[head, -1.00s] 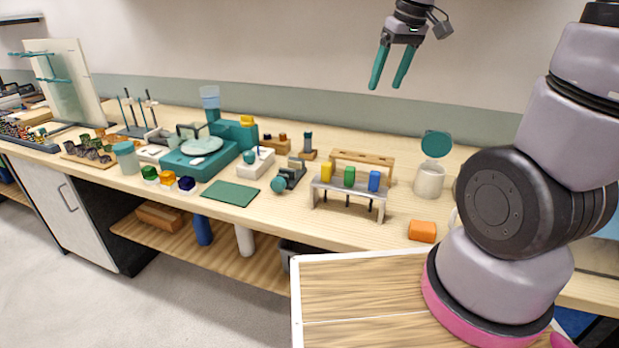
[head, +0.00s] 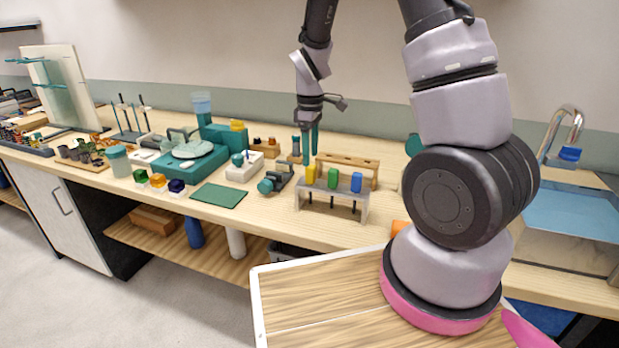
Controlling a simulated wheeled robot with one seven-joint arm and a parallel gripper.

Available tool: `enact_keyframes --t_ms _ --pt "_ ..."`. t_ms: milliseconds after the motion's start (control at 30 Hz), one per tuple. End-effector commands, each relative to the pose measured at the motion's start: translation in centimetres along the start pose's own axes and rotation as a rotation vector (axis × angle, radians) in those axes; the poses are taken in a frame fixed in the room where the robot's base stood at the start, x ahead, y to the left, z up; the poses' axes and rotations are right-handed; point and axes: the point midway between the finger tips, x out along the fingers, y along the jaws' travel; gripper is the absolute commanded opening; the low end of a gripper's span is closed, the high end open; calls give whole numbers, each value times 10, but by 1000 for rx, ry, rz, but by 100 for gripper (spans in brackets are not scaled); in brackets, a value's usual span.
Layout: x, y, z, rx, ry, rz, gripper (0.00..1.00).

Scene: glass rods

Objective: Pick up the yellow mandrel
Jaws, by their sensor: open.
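The yellow mandrel (head: 310,174) stands upright at the left end of a small grey rack (head: 338,199), beside a green mandrel (head: 333,178) and a blue mandrel (head: 356,182). Dark stems show below the rack top. My gripper (head: 310,156) points down just above the yellow mandrel in the picture, with its two teal fingers apart and nothing between them. The fingertips overlap the area right by the mandrel's top; whether they touch it or stand behind it I cannot tell.
A wooden rack (head: 347,162) stands behind the grey one. A teal clamp-like device (head: 275,180) sits close to its left. A green mat (head: 219,196) lies further left. My arm hides part of the bench on the right, where a sink (head: 570,210) shows.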

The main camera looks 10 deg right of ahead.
Motion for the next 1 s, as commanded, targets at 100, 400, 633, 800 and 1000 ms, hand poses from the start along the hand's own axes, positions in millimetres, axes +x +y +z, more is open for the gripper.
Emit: enact_keyframes --t_ms 100,400,633,800,1000 --pt "12 -2 1 0 -3 -2 69" --pt "51 -3 1 1 -2 -2 69" --pt "53 -3 1 2 0 -1 69" --pt "53 -3 0 2 0 -1 15" --pt "52 -3 0 2 0 0 0"
